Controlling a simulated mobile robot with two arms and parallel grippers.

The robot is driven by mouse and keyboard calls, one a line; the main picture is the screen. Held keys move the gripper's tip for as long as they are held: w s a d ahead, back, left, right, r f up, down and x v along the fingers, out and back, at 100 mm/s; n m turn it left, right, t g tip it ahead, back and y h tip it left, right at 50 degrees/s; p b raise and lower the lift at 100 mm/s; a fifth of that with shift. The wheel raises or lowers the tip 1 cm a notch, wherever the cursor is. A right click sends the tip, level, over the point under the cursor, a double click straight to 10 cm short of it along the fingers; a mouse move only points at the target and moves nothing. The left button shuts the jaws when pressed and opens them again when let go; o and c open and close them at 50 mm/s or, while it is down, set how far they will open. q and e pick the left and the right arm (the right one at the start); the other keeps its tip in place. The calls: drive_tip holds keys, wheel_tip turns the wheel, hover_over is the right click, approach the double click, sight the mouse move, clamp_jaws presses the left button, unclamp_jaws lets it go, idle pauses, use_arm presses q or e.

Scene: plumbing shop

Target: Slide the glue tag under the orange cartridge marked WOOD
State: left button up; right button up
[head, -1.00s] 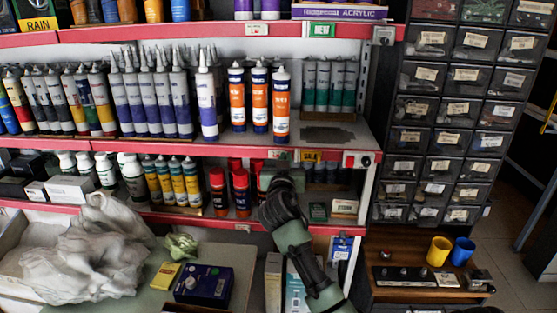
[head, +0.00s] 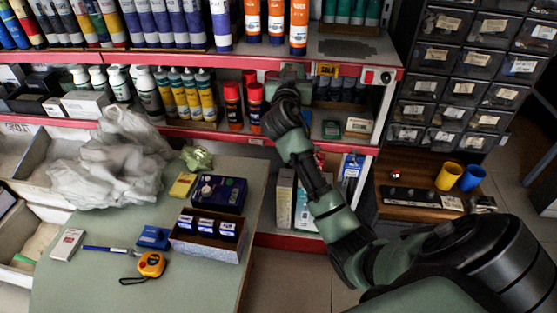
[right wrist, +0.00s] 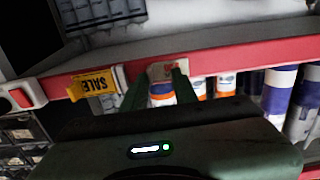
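Several orange, white and blue cartridges stand in a row on the upper shelf, the rightmost (head: 299,27) nearest the shelf's bare end; I cannot read which says WOOD. In the right wrist view, upside down, one such cartridge (right wrist: 162,95) shows between my fingers. A small pale tag with reddish marks (right wrist: 166,70), probably the glue tag, sits at the red shelf rail. My right gripper (head: 290,74) is at the rail below the cartridges, its fingertips (right wrist: 158,84) apart, one on each side of the tag. In the head view it hides the tag. My left gripper is out of view.
A yellow SALE tag (head: 327,70) hangs on the rail beside my right gripper. Red-capped bottles (head: 233,105) stand on the lower shelf just left. The table (head: 205,285) holds a dark box (head: 218,192), a tape measure (head: 151,264) and a crumpled bag (head: 108,170).

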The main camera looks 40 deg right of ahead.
drive_tip(key=w+a, duration=1)
drive_tip(key=a, duration=0.1)
drive_tip(key=shift+w+a+f, duration=0.1)
drive_tip(key=shift+w+a, duration=0.05)
drive_tip(key=shift+w, duration=0.2)
drive_tip(key=b+v, duration=0.3)
drive_tip(key=v, duration=0.4)
drive_tip(key=s+d+f+n+g+y+p, duration=0.1)
drive_tip(key=s+d+f+n+y+p, duration=0.1)
drive_tip(key=f+n, duration=0.6)
drive_tip(key=s+d+f+n+g+y+p, duration=0.1)
drive_tip(key=s+d+f+n+p, duration=0.2)
drive_tip(key=f+n, duration=0.6)
drive_tip(key=s+d+f+n+g+y+p, duration=0.1)
drive_tip(key=s+d+f+n+y+p, duration=0.1)
drive_tip(key=f+n, duration=0.6)
drive_tip(key=shift+s+d+f+y+p, duration=0.25)
drive_tip(key=shift+s+f+p, duration=0.8)
drive_tip(key=shift+f, duration=1.4)
drive_tip(key=shift+s+a, duration=0.15)
